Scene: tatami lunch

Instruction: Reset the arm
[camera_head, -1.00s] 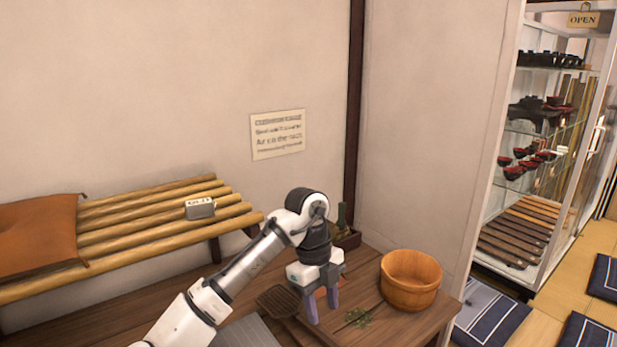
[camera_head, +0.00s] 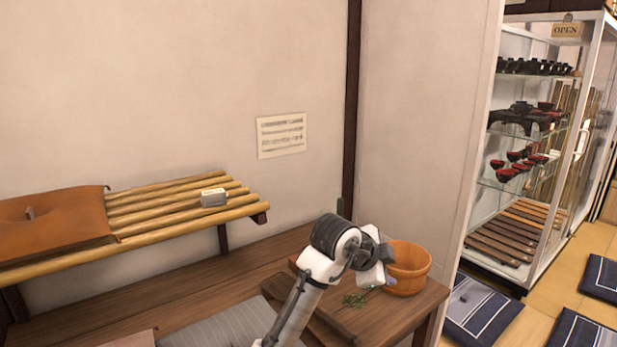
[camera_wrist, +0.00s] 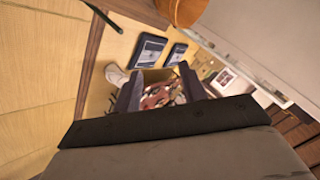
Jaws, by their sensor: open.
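My arm is bent over the wooden table (camera_head: 400,313). In the head view its end is turned away to the right, in front of the wooden tub (camera_head: 412,262), and its fingertips cannot be made out. In the wrist view my gripper (camera_wrist: 160,90) shows two dark fingers spread apart. Nothing is held between them; the floor and distant things show through the gap.
Green sprigs (camera_head: 356,299) lie on the table left of the tub. A glass cabinet (camera_head: 530,150) and blue floor cushions (camera_head: 487,312) are right.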

